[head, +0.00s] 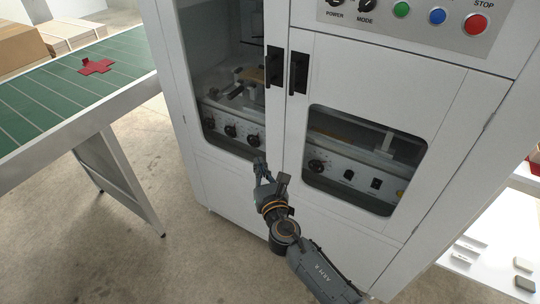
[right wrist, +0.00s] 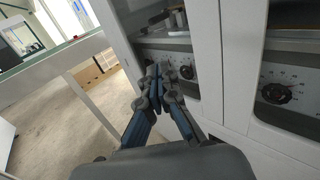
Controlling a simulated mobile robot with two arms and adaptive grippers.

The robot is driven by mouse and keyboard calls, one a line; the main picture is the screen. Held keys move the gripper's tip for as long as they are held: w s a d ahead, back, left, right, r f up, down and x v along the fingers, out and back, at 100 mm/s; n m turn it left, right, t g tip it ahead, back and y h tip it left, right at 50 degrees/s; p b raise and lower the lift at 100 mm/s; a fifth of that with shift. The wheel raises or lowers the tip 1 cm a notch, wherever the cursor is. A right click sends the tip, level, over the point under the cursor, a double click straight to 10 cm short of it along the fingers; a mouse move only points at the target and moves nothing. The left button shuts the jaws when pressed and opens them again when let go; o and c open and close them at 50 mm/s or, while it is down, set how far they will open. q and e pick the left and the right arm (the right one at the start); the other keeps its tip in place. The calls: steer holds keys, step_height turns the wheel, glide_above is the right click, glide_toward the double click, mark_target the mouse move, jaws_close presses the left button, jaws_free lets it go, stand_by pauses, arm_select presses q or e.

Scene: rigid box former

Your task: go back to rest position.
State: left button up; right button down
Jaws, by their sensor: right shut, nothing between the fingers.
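My right gripper (head: 262,172) is in front of the white machine cabinet (head: 240,190), low beside the seam between its two doors. Its fingers are together and hold nothing; they also show shut in the right wrist view (right wrist: 157,78). My left gripper does not show in either view. The left door (head: 225,167) and right door (head: 352,212) of the cabinet both look closed. I cannot tell whether the gripper touches the cabinet front.
Black handles (head: 298,72) stand out at the door seam. A control panel (head: 420,18) has coloured buttons. A green conveyor (head: 40,110) with a flat red box blank (head: 97,67) stands at left. Floor between conveyor and cabinet is clear. A white table (head: 485,262) is at right.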

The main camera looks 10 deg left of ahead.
steer(key=s+d+f+m+g+h, duration=0.25)
steer(key=s+d+f+m, duration=0.4)
steer(key=f, duration=0.55)
steer(key=s+d+f+m+g+h, duration=0.25)
steer(key=s+d+f+m, duration=0.35)
steer(key=f, duration=0.7)
steer(key=s+d+f+m+g+h, duration=0.1)
steer(key=s+d+f+m+g, duration=0.2)
steer(key=s+d+f+m, duration=0.65)
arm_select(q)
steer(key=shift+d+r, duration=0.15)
arm_select(e)
steer(key=s+d+f+m+g, duration=0.2)
steer(key=s+d+f+m, duration=0.3)
steer(key=s, duration=0.5)
steer(key=s+d+f+m+g+h, duration=0.1)
steer(key=s+d+f+m+g, duration=0.1)
steer(key=s+d+f+m, duration=0.4)
steer(key=s+d+f+m+g+h, duration=0.1)
steer(key=s+d+f+m, duration=0.5)
steer(key=s, duration=0.8)
steer(key=shift+s+f+g, duration=0.25)
steer(key=shift+f+g, duration=0.25)
steer(key=shift+g, duration=0.4)
